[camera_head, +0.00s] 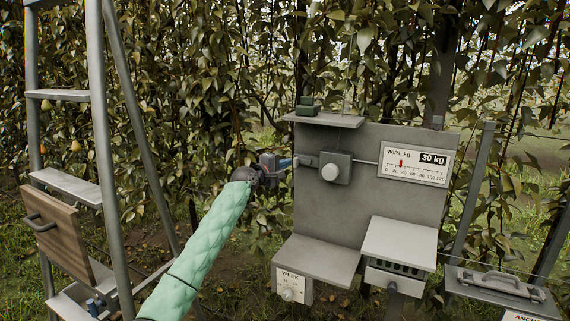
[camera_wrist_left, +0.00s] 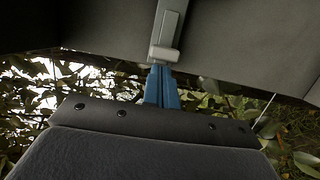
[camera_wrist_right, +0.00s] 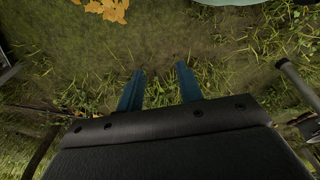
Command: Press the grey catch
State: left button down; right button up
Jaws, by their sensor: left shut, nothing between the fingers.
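The grey catch (camera_head: 307,160) is a small lever on the left side of a dark grey box with a round pale knob (camera_head: 330,172), mounted on the grey board. In the left wrist view the catch (camera_wrist_left: 165,50) is a pale block at the end of a grey bar. My left gripper (camera_head: 294,162) comes in from the left, its blue fingers shut and empty. In the left wrist view the fingertips (camera_wrist_left: 161,68) are right at the catch; whether they touch it I cannot tell. My right gripper (camera_wrist_right: 160,78) shows only in the right wrist view, open and empty above grass.
The grey board (camera_head: 325,215) carries a wire gauge (camera_head: 414,165) with its red pointer near 40 and a 30 kg sign. A ladder (camera_head: 105,130) stands at left; a grey case (camera_head: 500,285) lies at lower right.

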aim_at(302, 161)
pick_arm(q)
jog(key=shift+d, duration=0.1)
